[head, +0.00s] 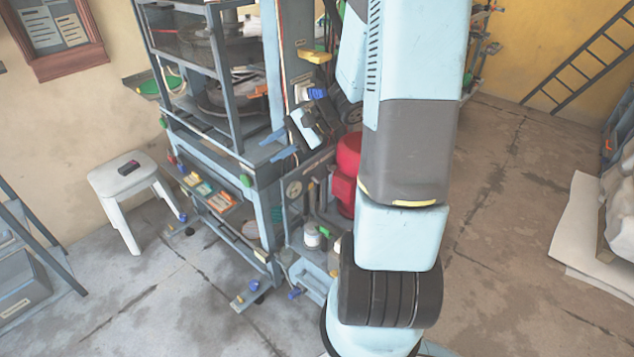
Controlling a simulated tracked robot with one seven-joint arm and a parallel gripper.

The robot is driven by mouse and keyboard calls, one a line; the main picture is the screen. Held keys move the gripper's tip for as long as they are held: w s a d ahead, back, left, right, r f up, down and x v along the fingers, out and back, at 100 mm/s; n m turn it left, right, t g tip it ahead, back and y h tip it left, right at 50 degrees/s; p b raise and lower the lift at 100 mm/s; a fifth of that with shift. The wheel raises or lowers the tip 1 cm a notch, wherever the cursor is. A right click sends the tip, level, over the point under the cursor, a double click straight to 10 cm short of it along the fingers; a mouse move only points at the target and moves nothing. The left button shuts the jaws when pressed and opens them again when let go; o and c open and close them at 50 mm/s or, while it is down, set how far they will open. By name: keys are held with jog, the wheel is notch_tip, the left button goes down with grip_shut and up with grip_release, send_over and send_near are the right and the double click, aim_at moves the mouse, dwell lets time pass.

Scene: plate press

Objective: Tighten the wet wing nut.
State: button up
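The plate press (262,180) is a tall blue-grey frame left of my arm, with shelves and several small coloured fittings. I cannot make out which fitting is the wet wing nut, and no wetness is clear at this size. My gripper (279,145) is at the press's right front side, below a yellow handle (314,56) and a blue knob (316,93). Its two light-blue fingers point left and look apart, with nothing visible between them. My arm hides part of the press's right side.
A red rounded tank (348,170) stands close behind my arm. A white stool (122,180) with a small dark object stands at left. A ladder (590,60) leans at the back right. The floor at right is mostly clear.

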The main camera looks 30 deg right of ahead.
jog(key=w+d+f+m+t, duration=0.4)
jog(key=w+d+f+m, duration=0.1)
jog(key=d+f, duration=0.15)
jog(key=m+t+h, duration=0.6)
jog(key=m+h, duration=0.4)
jog(key=m, duration=0.3)
send_near(318, 181)
jog(key=x, duration=0.9)
jog(key=shift+w+a+f, duration=0.1)
jog(key=shift+w+f, duration=0.05)
jog(key=shift+w, duration=0.05)
jog(key=shift+c, duration=0.2)
grip_shut()
